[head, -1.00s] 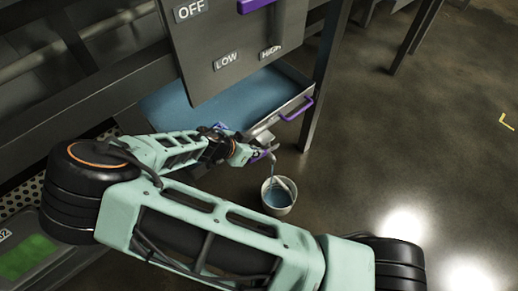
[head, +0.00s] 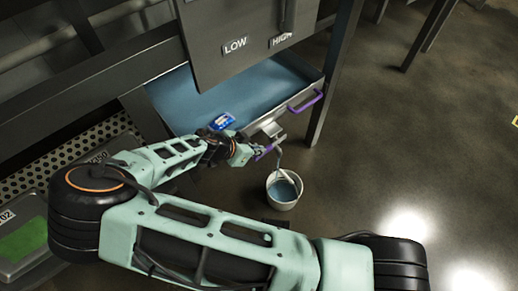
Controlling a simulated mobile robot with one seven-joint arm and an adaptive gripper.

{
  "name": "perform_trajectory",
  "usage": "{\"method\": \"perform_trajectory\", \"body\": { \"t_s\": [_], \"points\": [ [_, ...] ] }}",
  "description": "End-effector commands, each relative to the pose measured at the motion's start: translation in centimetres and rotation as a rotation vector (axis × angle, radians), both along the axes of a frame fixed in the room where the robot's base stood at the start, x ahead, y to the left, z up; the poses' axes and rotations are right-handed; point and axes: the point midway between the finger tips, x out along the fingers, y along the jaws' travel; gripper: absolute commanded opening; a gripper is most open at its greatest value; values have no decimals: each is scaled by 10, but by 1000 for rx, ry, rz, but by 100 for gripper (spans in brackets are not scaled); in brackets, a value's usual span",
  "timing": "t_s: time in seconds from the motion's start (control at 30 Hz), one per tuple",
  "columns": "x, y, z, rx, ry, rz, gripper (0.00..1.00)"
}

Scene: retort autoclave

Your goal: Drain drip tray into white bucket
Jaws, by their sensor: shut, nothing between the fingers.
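The drip tray (head: 312,82) is a shallow metal tray holding blue liquid, pulled partly out under a dark panel. It has a purple pull handle (head: 306,100) at its front right. A drain fitting (head: 272,131) with a purple lever (head: 264,152) is at its front edge. A thin stream (head: 279,160) runs down from the fitting into the white bucket (head: 284,204), which stands upright on the floor with blue liquid inside. My gripper (head: 256,152) is shut and empty close beside the purple lever; whether it touches the lever is unclear.
A small blue object (head: 222,121) is at the tray's near side. The dark panel with LOW and HIGH labels (head: 236,45) hangs above the tray. A dark frame leg (head: 330,85) stands right of it. The floor to the right is open.

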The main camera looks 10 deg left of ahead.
Motion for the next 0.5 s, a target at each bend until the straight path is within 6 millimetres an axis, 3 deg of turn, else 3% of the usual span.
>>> {"method": "perform_trajectory", "body": {
  "t_s": [0.03,0.5],
  "points": [
    [-6,4,-12,7,11,4,0],
    [-9,10,-6,11,8,9,0]
  ]
}}
